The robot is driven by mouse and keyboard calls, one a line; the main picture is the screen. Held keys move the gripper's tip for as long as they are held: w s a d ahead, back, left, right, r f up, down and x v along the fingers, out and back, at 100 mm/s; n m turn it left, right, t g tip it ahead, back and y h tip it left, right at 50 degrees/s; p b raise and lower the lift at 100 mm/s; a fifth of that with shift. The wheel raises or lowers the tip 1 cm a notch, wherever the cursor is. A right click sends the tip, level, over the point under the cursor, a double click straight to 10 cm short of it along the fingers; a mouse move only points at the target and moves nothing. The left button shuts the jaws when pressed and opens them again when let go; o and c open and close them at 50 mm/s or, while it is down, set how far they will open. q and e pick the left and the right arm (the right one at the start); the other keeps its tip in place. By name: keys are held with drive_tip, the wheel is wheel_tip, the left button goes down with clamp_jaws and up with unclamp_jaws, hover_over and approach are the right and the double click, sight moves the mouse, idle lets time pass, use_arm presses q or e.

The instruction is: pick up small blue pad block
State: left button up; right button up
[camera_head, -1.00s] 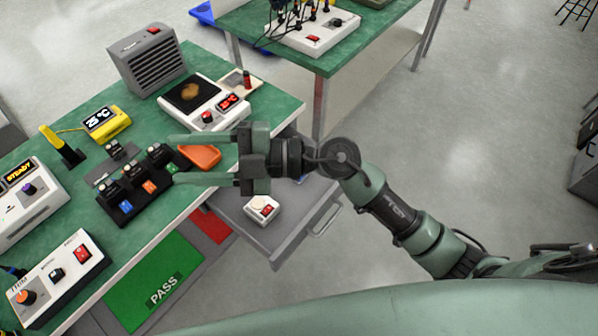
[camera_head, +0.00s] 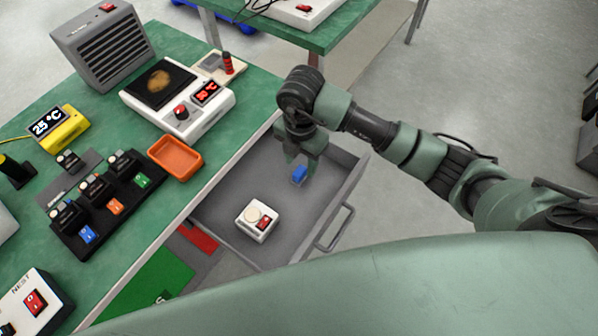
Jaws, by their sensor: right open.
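The small blue pad block (camera_head: 299,174) lies in the open grey drawer (camera_head: 222,193), towards its right side. My right gripper (camera_head: 299,166) points down into the drawer over the block. It is open, with its fingertips close to either side of the block and partly hiding it. I cannot tell whether the fingers touch the block. My left gripper does not show.
A white box with a red switch (camera_head: 257,220) sits in the drawer left of the gripper. The drawer's walls surround the gripper. On the green bench stand an orange tray (camera_head: 175,158), a black socket rack (camera_head: 100,212) and a white hotplate (camera_head: 185,120).

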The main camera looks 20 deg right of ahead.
sight(301, 169)
drive_tip(key=f, duration=0.3)
drive_tip(key=shift+w+d, duration=0.15)
drive_tip(key=shift+w, duration=0.1)
drive_tip(key=shift+f, duration=0.9)
clamp_jaws()
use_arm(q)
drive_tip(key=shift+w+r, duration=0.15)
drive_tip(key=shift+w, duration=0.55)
use_arm(e)
drive_tip(key=shift+r, duration=0.1)
